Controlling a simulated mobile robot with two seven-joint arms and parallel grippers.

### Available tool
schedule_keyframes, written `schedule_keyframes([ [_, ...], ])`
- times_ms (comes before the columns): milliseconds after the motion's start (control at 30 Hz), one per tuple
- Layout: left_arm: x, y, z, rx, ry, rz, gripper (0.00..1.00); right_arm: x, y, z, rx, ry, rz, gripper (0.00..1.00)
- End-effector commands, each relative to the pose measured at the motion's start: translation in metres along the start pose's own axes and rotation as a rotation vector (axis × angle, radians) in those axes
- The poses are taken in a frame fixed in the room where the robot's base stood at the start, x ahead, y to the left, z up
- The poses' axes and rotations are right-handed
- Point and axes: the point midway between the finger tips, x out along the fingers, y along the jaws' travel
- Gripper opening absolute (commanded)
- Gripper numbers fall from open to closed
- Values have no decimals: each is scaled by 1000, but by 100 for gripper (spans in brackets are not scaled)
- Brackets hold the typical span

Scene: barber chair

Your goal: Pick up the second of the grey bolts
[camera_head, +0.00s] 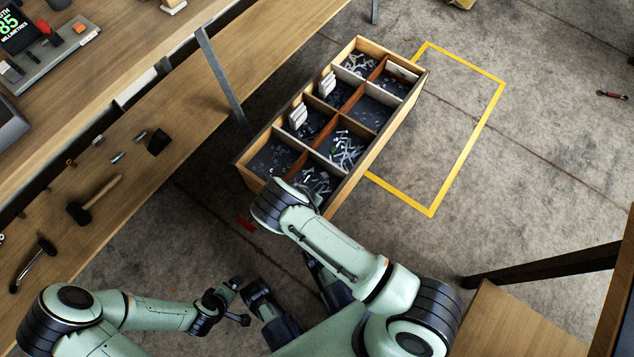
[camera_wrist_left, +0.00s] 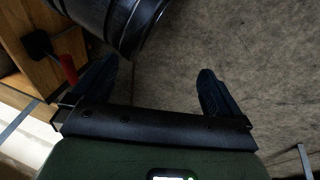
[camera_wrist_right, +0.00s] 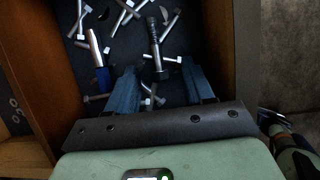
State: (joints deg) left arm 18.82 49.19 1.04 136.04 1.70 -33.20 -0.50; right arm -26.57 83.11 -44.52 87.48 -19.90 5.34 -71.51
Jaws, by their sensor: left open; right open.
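In the right wrist view my right gripper (camera_wrist_right: 157,82) is open, fingers pointing down into a compartment of loose grey metal parts. A dark grey threaded bolt (camera_wrist_right: 154,45) stands out between and just beyond the fingertips; I cannot tell whether they touch it. Other grey bolts (camera_wrist_right: 128,14) lie around it, and a silver one with a blue part (camera_wrist_right: 97,48) is left of the fingers. In the head view the right gripper is hidden behind my right arm, over the near end of the wooden bin (camera_head: 392,130). My left gripper (camera_wrist_left: 155,88) is open and empty.
The bin has several compartments of small hardware (camera_head: 347,148), with a wooden wall (camera_wrist_right: 227,50) close right of my right gripper. A bench (camera_head: 130,195) with a hammer (camera_head: 95,200) stands at left.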

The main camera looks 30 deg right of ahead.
Motion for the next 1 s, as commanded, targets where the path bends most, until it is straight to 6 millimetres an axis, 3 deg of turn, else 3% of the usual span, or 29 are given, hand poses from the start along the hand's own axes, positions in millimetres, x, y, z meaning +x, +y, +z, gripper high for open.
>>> schedule_keyframes([
  [233, 0, -1, 1, -2, -5, -3, 100, 1, 1, 0, 0, 0, 2, 52],
  [267, 0, -1, 1, -2, -5, -2, 100, 1, 1, 0, 0, 0, 2, 46],
  [400, 0, -1, 1, -2, -5, -2, 100, 1, 1, 0, 0, 0, 2, 0],
  [767, -1, 0, 1, -1, -2, -1, 100, -1, 1, 1, 1, 0, 2, 0],
  [1000, -13, 12, -13, 10, 40, 20, 100, -24, 1, 11, 2, 0, 3, 0],
])
